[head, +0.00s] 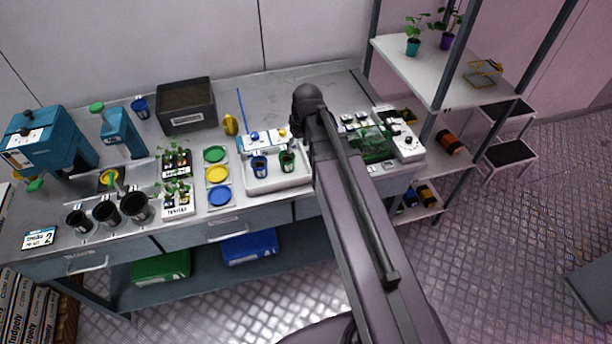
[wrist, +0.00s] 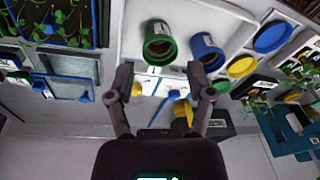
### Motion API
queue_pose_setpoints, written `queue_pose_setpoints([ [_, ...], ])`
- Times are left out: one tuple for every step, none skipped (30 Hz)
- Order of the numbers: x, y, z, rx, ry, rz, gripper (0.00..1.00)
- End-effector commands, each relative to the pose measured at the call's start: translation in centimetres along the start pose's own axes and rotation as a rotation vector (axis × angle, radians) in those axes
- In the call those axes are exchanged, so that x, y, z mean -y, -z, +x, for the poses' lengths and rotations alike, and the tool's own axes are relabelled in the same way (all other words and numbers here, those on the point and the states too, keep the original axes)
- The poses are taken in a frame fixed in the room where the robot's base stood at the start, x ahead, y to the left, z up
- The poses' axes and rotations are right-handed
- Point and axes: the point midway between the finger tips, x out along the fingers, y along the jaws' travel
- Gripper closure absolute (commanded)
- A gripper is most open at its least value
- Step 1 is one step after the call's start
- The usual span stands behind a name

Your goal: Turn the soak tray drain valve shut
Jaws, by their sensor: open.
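The white soak tray (head: 262,186) stands on the bench with a blue pot (head: 259,166) and a green pot (head: 288,161) in it. Behind it is a small white panel (head: 262,141) with blue and yellow fittings; I cannot tell which is the drain valve or how it is turned. The wrist view is upside down and shows the tray (wrist: 135,35), the green pot (wrist: 159,44), the blue pot (wrist: 205,50), a yellow fitting (wrist: 137,89) and a blue fitting (wrist: 174,95). My gripper (wrist: 160,78) is open and empty, its fingers on either side of the panel in this view. My arm hides it in the head view.
Green, yellow and blue discs (head: 217,174) lie left of the tray. A dark bin (head: 187,106) and a yellow object (head: 230,125) stand behind. A seedling tray (head: 372,146) and a white device (head: 399,134) are to the right.

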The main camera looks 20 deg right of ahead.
Motion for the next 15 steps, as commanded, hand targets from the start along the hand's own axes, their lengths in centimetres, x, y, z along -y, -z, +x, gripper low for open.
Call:
queue_pose_setpoints([
  [0.5,-1.0,0.1,0.010,-0.005,0.019,0.32],
  [0.6,-1.3,0.1,0.016,-0.008,0.033,0.32],
  [0.9,-1.9,0.2,0.024,-0.012,0.050,0.32],
  [1.1,-2.2,0.2,0.029,-0.016,0.064,0.32],
  [1.2,-2.6,0.2,0.034,-0.019,0.077,0.32],
  [1.4,-3.1,0.2,0.041,-0.025,0.095,0.32],
  [1.6,-3.5,0.3,0.047,-0.029,0.108,0.32],
  [1.8,-3.9,0.3,0.052,-0.032,0.121,0.32],
  [2.0,-4.4,0.3,0.060,-0.037,0.139,0.32],
  [2.2,-4.8,0.3,0.065,-0.041,0.152,0.32],
  [2.4,-5.2,0.3,0.070,-0.045,0.165,0.32],
  [2.6,-5.7,0.4,0.076,-0.052,0.182,0.32],
  [2.7,-6.1,0.4,0.081,-0.056,0.196,0.32],
  [2.9,-6.4,0.4,0.086,-0.060,0.209,0.32],
  [3.1,-6.9,0.4,0.092,-0.066,0.227,0.32],
])
